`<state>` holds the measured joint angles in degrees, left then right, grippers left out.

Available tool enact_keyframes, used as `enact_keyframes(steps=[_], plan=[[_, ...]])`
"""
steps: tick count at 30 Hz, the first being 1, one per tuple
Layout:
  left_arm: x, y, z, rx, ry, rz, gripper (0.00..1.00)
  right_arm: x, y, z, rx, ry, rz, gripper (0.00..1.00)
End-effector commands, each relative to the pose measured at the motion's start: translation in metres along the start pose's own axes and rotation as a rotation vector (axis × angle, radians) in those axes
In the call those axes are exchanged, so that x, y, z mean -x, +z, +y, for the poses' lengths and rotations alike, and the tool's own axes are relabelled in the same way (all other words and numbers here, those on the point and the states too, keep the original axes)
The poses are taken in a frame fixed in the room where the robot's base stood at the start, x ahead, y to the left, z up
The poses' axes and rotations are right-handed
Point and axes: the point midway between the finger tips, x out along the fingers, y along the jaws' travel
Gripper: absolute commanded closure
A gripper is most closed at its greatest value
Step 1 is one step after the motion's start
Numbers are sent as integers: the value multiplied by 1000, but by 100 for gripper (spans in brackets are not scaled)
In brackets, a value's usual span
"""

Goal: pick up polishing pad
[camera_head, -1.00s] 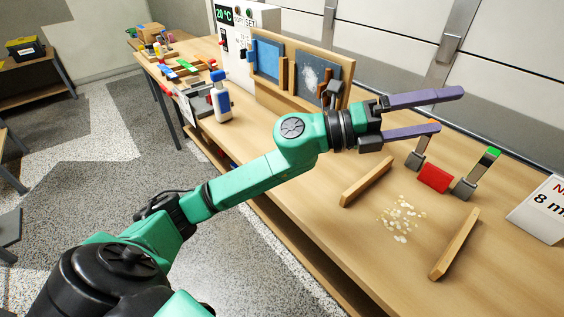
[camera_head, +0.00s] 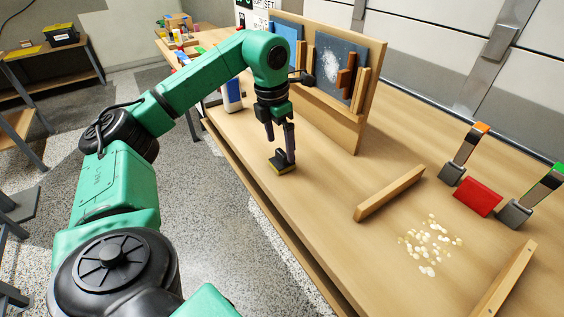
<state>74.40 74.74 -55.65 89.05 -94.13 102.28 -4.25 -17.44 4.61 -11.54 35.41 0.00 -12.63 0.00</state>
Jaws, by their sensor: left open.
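My right gripper is not in view.
A wooden stand with a blue panel and a dark, white-specked panel (camera_head: 335,62) stands just behind my gripper. A white-and-blue bottle (camera_head: 232,97) is to its left. Wooden strips (camera_head: 390,193), pale chips (camera_head: 428,244) and a red block (camera_head: 478,197) between clamps lie right.

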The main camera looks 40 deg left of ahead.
Motion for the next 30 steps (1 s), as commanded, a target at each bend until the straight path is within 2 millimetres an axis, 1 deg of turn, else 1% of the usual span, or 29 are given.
enact_keyframes(steps=[4,7,9,14,15,16,17,18,20,21,22,30], plan=[[-24,-1,2,0,0,5,0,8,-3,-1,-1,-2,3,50],[-43,0,2,0,-1,2,0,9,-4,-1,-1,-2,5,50],[-49,0,2,-1,-1,0,0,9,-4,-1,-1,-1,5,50],[-51,0,2,-1,-1,-1,0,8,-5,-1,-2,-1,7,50],[-50,0,2,-1,-1,-1,4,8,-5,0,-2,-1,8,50],[-50,0,2,-1,-1,-1,15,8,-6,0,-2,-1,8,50],[-50,0,2,-1,-1,-1,27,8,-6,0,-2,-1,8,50],[-50,0,2,-1,-1,-1,42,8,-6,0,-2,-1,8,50],[-50,0,2,-1,-1,-1,65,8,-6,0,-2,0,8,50],[-50,0,2,-1,-1,-1,80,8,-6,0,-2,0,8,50],[-50,0,2,-1,-1,-1,85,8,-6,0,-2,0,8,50],[-48,1,2,-1,-1,-2,86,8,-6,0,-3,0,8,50]])
